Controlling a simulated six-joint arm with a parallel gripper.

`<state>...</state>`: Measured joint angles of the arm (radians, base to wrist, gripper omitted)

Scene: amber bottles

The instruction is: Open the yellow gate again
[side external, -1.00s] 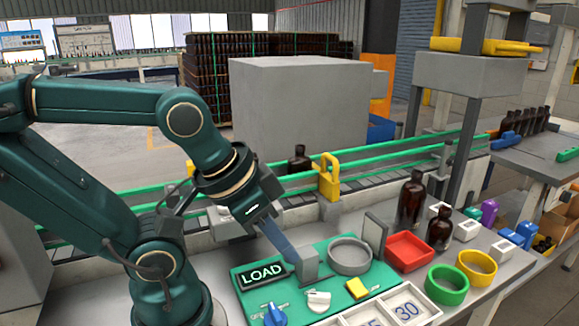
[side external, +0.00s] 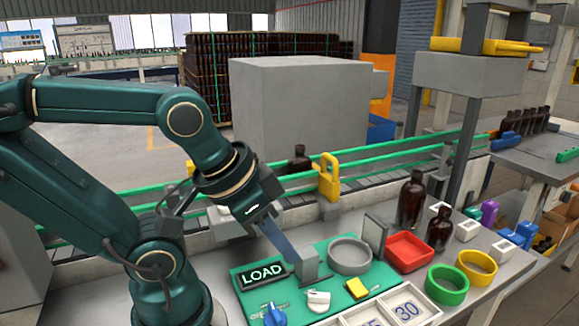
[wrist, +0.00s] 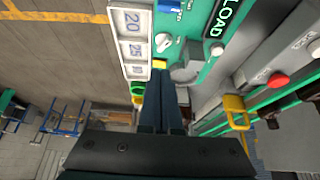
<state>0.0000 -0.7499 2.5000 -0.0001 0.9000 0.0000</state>
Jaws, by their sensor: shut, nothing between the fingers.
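The yellow gate (side external: 329,178) stands upright at the near rail of the conveyor, shaped like a frame with a loop handle. I cannot tell if it blocks the lane. It also shows in the wrist view (wrist: 236,112), right of my fingers. My gripper (side external: 291,256) is shut and empty, pointing down over the green panel, in front of and left of the gate and apart from it. Its closed fingers also show in the wrist view (wrist: 161,78). A grey block (side external: 309,263) by the fingertips partly hides their contact with the panel.
An amber bottle (side external: 299,160) stands on the conveyor left of the gate. The green panel (side external: 335,249) carries a LOAD sign (side external: 263,275), a grey ring (side external: 350,256) and knobs. Two amber bottles (side external: 411,199) (side external: 440,229) and a red tray (side external: 408,252) stand to the right.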

